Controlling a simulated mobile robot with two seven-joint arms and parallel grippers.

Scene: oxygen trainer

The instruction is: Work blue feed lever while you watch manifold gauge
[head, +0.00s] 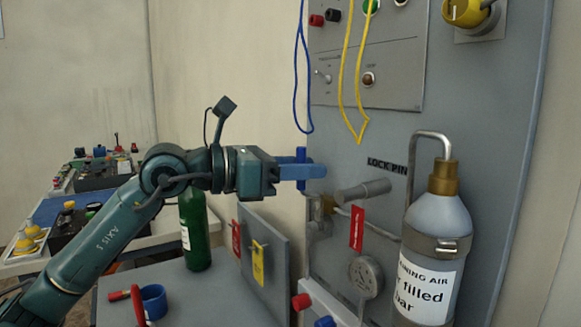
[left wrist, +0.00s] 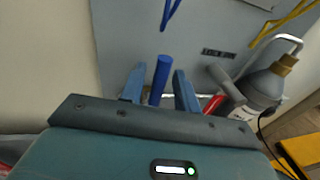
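The blue feed lever (head: 301,154) stands upright at the left edge of the grey panel, above a brass fitting. My left gripper (head: 306,171) reaches it from the left, with its blue fingers at the lever. In the left wrist view the lever (left wrist: 160,78) stands between the two open fingers, with a gap visible on both sides. The lever's lower end is hidden behind the gripper body there. A round gauge (head: 366,277), seemingly the manifold gauge, is low on the panel; its reading is too small to make out. My right gripper is not in view.
A grey air bottle (head: 436,225) is strapped to the panel at right. A grey lock pin (head: 363,191) and a red tag (head: 357,228) are close to the lever. A green bottle (head: 196,232) stands below my left arm. Blue (head: 303,75) and yellow cords hang above.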

